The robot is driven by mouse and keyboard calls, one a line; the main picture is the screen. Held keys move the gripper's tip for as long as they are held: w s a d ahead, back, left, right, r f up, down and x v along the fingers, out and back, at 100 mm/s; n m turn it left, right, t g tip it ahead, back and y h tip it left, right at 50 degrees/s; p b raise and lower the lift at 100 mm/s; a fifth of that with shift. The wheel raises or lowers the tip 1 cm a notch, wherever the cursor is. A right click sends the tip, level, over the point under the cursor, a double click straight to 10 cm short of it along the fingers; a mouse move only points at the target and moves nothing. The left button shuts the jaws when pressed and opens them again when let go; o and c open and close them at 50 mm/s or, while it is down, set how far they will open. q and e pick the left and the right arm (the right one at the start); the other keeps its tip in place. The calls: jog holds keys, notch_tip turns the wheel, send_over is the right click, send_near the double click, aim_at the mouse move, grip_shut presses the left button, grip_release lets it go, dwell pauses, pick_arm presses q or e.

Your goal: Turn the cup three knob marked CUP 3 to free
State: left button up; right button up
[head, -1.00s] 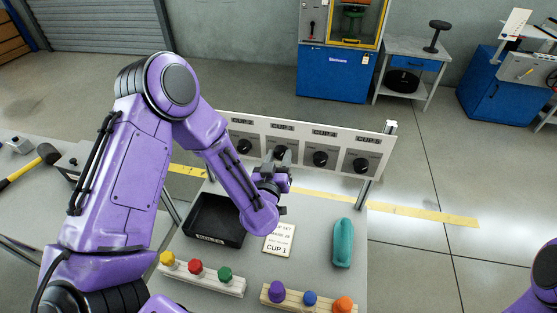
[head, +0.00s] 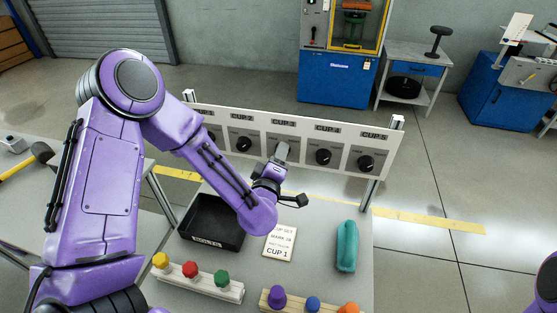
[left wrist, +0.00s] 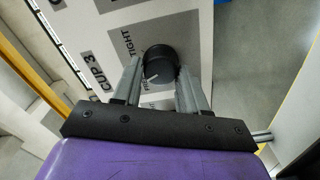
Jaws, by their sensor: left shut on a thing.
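The white knob panel (head: 190,108) stands along the far side of the table with a row of black knobs. The CUP 3 knob (left wrist: 160,62) is round and black with a white pointer line toward its lower edge in the left wrist view. The CUP 3 label (left wrist: 96,76) and the word TIGHT (left wrist: 131,44) show beside it. My left gripper (head: 281,154) is at this knob; its two fingers are shut on it from either side. In the head view the gripper hides most of the knob. My right gripper is out of view.
The CUP 2 knob (head: 243,144) and CUP 4 knob (head: 323,157) flank it closely. A black tray (head: 215,222), a CUP 1 card (head: 279,243), a teal object (head: 347,246) and racks of coloured knobs (head: 200,281) lie on the table in front.

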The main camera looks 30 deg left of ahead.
pick_arm(q)
jog(key=shift+f+n+b, duration=0.15)
jog(key=shift+n+b, duration=0.8)
jog(key=shift+n, duration=1.35)
jog(key=o, duration=1)
jog(key=p+v, duration=0.5)
jog(key=v, duration=0.5)
jog(key=shift+s, duration=0.3)
